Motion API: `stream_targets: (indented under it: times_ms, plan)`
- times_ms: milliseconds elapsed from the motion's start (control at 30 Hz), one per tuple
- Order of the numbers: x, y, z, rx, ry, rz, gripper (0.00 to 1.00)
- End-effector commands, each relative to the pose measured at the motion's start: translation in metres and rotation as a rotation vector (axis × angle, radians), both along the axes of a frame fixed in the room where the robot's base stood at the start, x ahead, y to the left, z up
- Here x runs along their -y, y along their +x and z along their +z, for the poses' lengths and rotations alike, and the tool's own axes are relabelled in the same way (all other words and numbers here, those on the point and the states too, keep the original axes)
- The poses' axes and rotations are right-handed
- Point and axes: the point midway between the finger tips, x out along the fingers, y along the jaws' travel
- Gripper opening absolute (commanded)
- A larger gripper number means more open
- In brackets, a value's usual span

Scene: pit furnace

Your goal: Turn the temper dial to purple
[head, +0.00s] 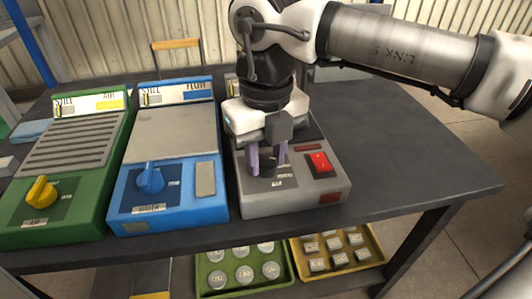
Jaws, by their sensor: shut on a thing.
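The grey unit (283,205) stands at the right of the row on the table and carries a dark dial (267,168) on its front left. I take this as the temper dial. My gripper (268,166) points down over it, and its two purplish fingers are shut on the dial from both sides. The fingers and wrist hide much of the dial, so its pointer and colour marks cannot be read. A red rocker switch (319,162) sits to the right of the dial on the same unit.
A blue unit (127,195) with a blue knob (150,179) stands close on the left. A green unit (85,170) with a yellow knob (41,192) is farther left. The dark table (420,170) is clear at the right. Green (207,285) and yellow (375,266) trays sit below.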

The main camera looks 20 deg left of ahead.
Motion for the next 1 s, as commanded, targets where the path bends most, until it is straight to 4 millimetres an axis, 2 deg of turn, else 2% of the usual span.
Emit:
stream_targets:
  times_ms: [633, 667, 800, 1000]
  plan:
    - [0.0008, -0.0003, -0.0002, -0.002, -0.002, -0.049, 0.09]
    - [0.0008, -0.0003, -0.0002, -0.002, -0.004, -0.049, 0.35]
    - [0.0005, -0.0003, -0.0002, -0.002, -0.002, -0.048, 0.53]
    - [0.0002, -0.0002, -0.0001, -0.001, -0.002, -0.048, 0.53]
